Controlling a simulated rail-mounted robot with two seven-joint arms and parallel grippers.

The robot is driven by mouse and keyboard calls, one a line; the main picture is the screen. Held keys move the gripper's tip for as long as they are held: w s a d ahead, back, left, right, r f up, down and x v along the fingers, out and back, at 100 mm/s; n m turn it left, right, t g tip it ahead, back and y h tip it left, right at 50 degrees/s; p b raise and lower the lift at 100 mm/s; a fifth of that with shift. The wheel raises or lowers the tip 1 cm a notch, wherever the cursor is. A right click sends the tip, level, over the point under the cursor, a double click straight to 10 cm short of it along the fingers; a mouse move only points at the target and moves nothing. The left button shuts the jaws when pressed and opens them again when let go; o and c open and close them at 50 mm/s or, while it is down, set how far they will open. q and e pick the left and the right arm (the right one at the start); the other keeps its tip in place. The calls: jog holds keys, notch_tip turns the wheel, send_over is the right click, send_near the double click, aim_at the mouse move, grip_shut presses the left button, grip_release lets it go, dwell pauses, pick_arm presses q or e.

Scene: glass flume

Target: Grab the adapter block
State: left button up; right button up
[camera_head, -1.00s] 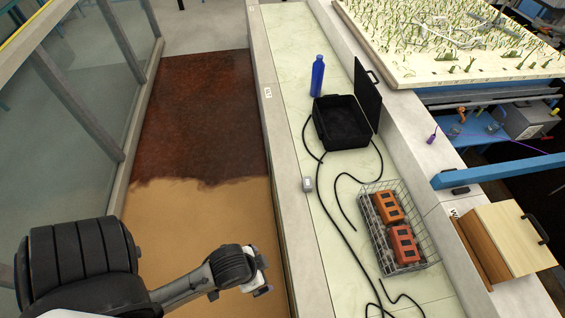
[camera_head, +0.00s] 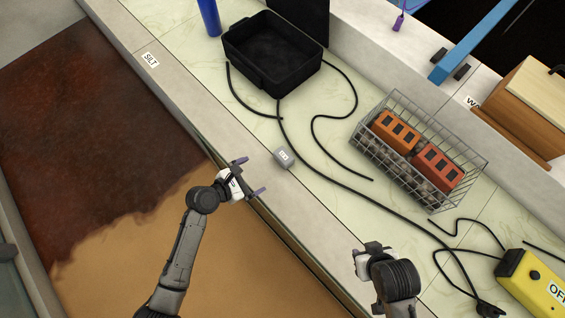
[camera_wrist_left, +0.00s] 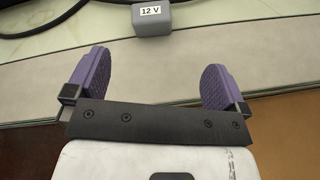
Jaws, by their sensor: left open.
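The adapter block (camera_head: 284,157) is a small grey block with a white label, lying on the pale counter near its front edge. In the left wrist view the block (camera_wrist_left: 151,20) shows at the top centre, its label reading "12 V". My left gripper (camera_head: 251,176) is open and empty, its purple fingers pointing towards the block but short of it. In the wrist view the block lies beyond the gap between the fingers (camera_wrist_left: 157,68). My right gripper (camera_head: 373,249) is over the counter's front edge at lower right; its fingers do not show clearly.
Black cables (camera_head: 335,183) run along the counter beside the block. Behind are an open black case (camera_head: 262,82) and a blue bottle (camera_head: 209,16). A wire basket (camera_head: 372,163) with orange bricks stands to the right, and a yellow box (camera_head: 535,285) at lower right.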

aim_at(282, 157)
pick_arm(q)
jog(key=shift+w+d+f+n+t+b, duration=0.15)
jog(key=shift+w+f+n+b, duration=0.25)
jog(key=shift+f+n, duration=0.2)
jog(key=shift+w+d+f+n+t+b, duration=0.15)
jog(key=shift+w+f+n+b, duration=0.1)
jog(key=shift+w+f+n, duration=0.3)
jog(key=shift+n, duration=0.55)
jog(key=b+x, duration=0.2)
jog(key=x, duration=0.6)
jog(key=shift+w+f, duration=0.1)
jog(key=shift+w, duration=0.3)
jog(key=b+x, duration=0.2)
jog(key=x, duration=0.2)
jog(key=shift+d+f, duration=0.1)
jog(key=shift+d, duration=0.25)
pick_arm(e)
jog(key=f, duration=0.6)
jog(key=shift+s+d+f, duration=0.1)
jog(key=shift+s+f, duration=0.1)
jog(key=shift+f, duration=0.15)
pick_arm(q)
jog(key=shift+w+d+f, duration=0.1)
jog(key=shift+w+d, duration=0.15)
jog(key=shift+d, duration=0.05)
pick_arm(e)
jog(key=shift+f, duration=0.1)
jog(key=shift+d, duration=0.1)
pick_arm(q)
jog(key=shift+c, duration=0.2)
